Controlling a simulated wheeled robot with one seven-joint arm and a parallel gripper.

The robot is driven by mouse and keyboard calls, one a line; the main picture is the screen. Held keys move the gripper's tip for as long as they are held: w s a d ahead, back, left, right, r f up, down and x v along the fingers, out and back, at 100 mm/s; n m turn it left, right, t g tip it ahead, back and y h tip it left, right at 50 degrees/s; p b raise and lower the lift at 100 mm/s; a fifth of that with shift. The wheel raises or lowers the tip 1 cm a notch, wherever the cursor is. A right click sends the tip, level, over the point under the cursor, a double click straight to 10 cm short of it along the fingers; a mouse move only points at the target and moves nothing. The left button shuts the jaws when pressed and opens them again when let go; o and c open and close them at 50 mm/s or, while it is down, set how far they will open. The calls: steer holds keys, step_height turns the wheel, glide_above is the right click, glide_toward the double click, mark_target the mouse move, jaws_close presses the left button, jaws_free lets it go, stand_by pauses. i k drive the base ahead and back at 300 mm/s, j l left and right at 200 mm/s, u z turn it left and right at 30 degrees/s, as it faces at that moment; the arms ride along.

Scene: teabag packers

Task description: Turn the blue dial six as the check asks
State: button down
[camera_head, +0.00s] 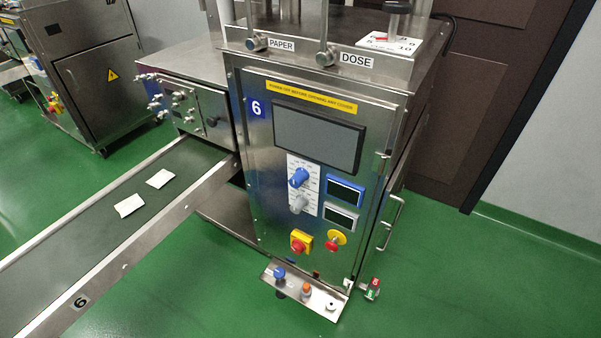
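The blue dial (299,177) sits on a white scale plate on the front of the steel machine (256,180) marked with a blue "6" label. Its pointer angle and the scale's figures are too small to read. A grey dial (299,203) sits directly below it on the same plate. A blue-framed display (345,190) is to the right of the blue dial, and a grey-framed display (341,218) is below that. Both displays look dark, with no readable figures. My gripper is not in view, and nothing touches the blue dial.
A red knob on a yellow plate (300,242) and a red-and-yellow button (335,240) sit below the dials. A small steel shelf (318,303) juts out at the bottom. A conveyor (80,237) with two white packets lies left. Green floor (460,280) is clear at right.

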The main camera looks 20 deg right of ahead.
mark_target(302, 175)
steer(key=i+j, duration=0.2)
steer(key=j, duration=0.2)
steer(key=i+j, duration=0.2)
steer(key=j, duration=0.2)
steer(key=i+j, duration=0.2)
steer(key=j, duration=0.2)
